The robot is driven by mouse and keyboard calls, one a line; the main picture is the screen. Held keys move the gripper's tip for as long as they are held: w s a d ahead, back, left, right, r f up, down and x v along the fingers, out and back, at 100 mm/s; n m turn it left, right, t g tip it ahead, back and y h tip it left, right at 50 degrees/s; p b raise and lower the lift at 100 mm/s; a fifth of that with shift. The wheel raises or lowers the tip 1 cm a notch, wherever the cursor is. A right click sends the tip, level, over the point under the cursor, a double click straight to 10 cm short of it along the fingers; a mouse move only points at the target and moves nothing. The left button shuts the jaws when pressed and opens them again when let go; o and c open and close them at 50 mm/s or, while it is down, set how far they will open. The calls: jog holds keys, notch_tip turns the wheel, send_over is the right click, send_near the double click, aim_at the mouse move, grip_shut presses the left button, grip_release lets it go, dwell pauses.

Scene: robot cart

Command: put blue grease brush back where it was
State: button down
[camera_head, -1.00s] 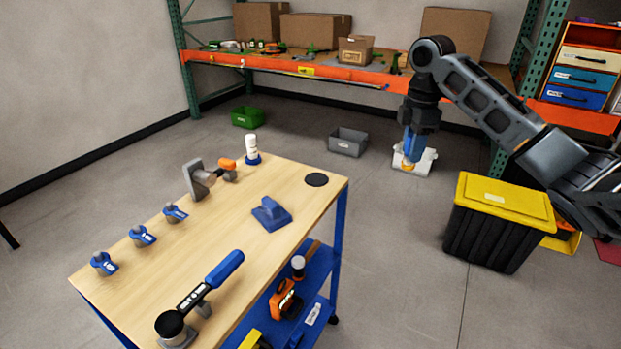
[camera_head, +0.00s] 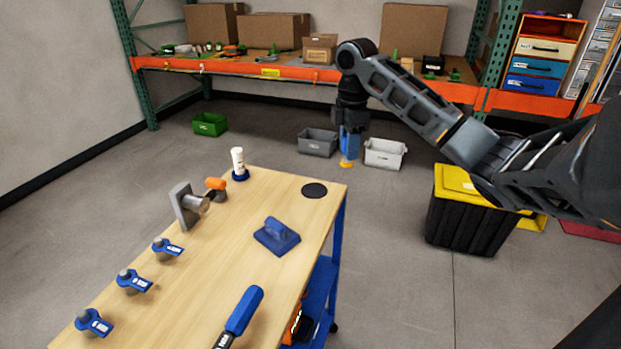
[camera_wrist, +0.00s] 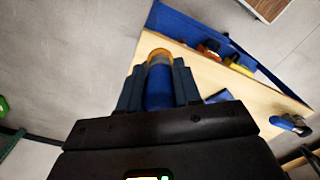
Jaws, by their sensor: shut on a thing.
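My gripper (camera_head: 349,143) is shut on the blue grease brush (camera_wrist: 158,90), whose orange tip (camera_head: 346,163) points down in the head view. In the wrist view the brush sits between my two fingers (camera_wrist: 158,82), its orange end away from the palm. My gripper is in the air beyond the wooden-topped blue cart (camera_head: 225,265), apart from it. A blue block with a raised tilted part (camera_head: 277,236) and a flat black disc (camera_head: 314,190) are on the cart top. I cannot tell which spot belongs to the brush.
A white bottle (camera_head: 238,160), an orange tool in a grey bracket (camera_head: 183,206), several blue holders (camera_head: 134,282) and a blue-handled tool (camera_head: 240,315) are on the cart. Grey (camera_head: 318,143) and white (camera_head: 385,153) bins stand on the floor behind. A yellow-lidded black bin (camera_head: 468,225) is at right.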

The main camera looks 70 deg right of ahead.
jog(key=w+f, duration=0.1)
jog(key=w, duration=0.1)
jog(key=w+a+f, duration=0.1)
jog(key=w+f, duration=0.1)
jog(key=w, duration=0.1)
jog(key=w+a+f, duration=0.1)
jog(key=w, duration=0.1)
jog(key=shift+w+a+f+p, duration=0.25)
jog(key=shift+w+f+p, duration=0.1)
jog(key=shift+p, duration=0.05)
jog(key=shift+f, duration=2.1)
jog(key=c, duration=0.8)
grip_release()
jog(key=shift+r, duration=0.15)
notch_tip(320, 180, up, 12)
jog(key=shift+f, duration=0.1)
